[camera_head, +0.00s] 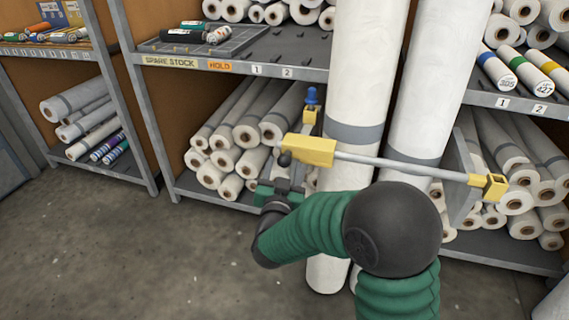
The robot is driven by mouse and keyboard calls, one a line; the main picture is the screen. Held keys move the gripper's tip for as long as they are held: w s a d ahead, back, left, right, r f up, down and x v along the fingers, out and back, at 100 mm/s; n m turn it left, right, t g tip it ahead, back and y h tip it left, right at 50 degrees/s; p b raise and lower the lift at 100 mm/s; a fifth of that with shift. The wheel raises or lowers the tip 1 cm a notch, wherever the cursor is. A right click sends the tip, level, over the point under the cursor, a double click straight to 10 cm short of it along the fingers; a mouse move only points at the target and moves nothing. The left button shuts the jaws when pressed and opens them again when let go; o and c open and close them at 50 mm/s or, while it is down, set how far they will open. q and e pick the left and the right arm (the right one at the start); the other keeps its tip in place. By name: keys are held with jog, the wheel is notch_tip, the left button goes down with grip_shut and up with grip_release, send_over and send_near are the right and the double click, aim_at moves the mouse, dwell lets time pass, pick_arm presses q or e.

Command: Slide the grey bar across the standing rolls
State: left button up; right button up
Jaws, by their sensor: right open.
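Two tall white standing rolls, the left one (360,80) and the right one (432,85), each carry a grey band. The grey bar (400,165) runs across in front of both rolls. It comes out of a yellow sleeve (310,150) on the left, and its right end meets a yellow bracket (490,187); I cannot tell whether it sits inside. A dark knob (285,159) shows at the sleeve's left end. My right gripper (280,180) is open just below the knob; contact is unclear. My left gripper is out of view.
Shelves (235,68) packed with lying rolls stand behind. A blue-topped yellow fitting (311,105) rises above the sleeve. A grey panel (458,175) stands behind the bar near the bracket. The concrete floor (130,255) at front left is clear.

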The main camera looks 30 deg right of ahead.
jog(key=shift+x, duration=0.8)
jog(key=shift+w+d+r, duration=0.1)
jog(key=shift+w+d, duration=0.05)
jog(key=shift+w, duration=0.25)
grip_shut()
dwell(0.5)
